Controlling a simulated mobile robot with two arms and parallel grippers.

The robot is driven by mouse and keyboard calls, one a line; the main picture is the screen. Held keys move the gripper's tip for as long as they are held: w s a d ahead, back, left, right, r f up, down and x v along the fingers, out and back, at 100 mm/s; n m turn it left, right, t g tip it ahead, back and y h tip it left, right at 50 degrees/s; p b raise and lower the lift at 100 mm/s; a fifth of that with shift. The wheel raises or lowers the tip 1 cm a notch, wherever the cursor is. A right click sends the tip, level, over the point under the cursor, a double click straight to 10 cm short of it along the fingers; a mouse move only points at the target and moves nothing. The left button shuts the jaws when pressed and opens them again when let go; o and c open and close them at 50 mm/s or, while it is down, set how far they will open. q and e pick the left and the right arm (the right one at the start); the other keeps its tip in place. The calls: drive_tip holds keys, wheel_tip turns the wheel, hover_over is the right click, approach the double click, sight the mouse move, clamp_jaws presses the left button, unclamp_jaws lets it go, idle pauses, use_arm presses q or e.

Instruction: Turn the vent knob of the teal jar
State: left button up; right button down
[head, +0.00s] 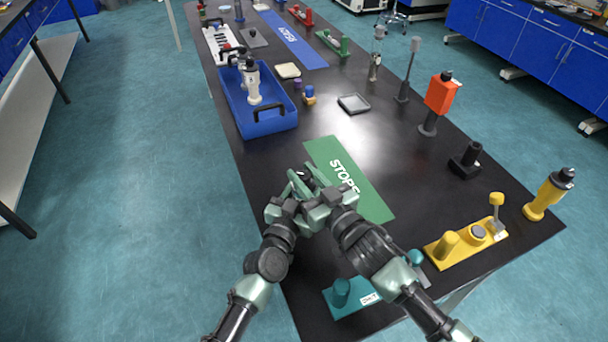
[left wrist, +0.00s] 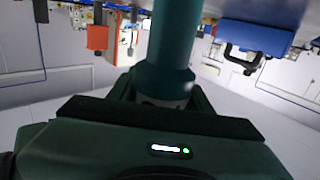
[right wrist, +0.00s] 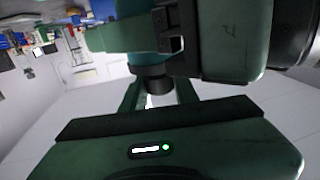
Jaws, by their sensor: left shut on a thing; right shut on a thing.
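The teal jar is held up between my two grippers. In the head view the grippers mostly cover it. In the left wrist view the jar (left wrist: 175,45) is a teal cylinder, and my left gripper (left wrist: 165,95) is shut on it. In the right wrist view part of the teal jar (right wrist: 148,60) shows behind my left gripper's body, with its black vent knob (right wrist: 154,84) below. My right gripper (right wrist: 158,98) is shut on the knob. In the head view my right gripper (head: 321,183) is close beside my left gripper (head: 291,190).
Under the grippers is the black table with a green mat (head: 350,180). A teal base (head: 345,297) and a yellow stand (head: 465,245) are near the front. A blue tray (head: 268,125) stands at the left edge. A yellow bottle (head: 545,197) is at right.

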sight(305, 174)
drive_tip(key=shift+d+m+t+h, duration=0.1)
drive_tip(key=shift+m+t+h, duration=0.2)
drive_tip(key=shift+h, duration=0.1)
drive_tip(key=c, duration=1.1)
unclamp_jaws()
drive_tip(key=shift+o, duration=0.2)
wheel_tip(305, 174, up, 10)
drive_tip(key=shift+r, duration=0.1)
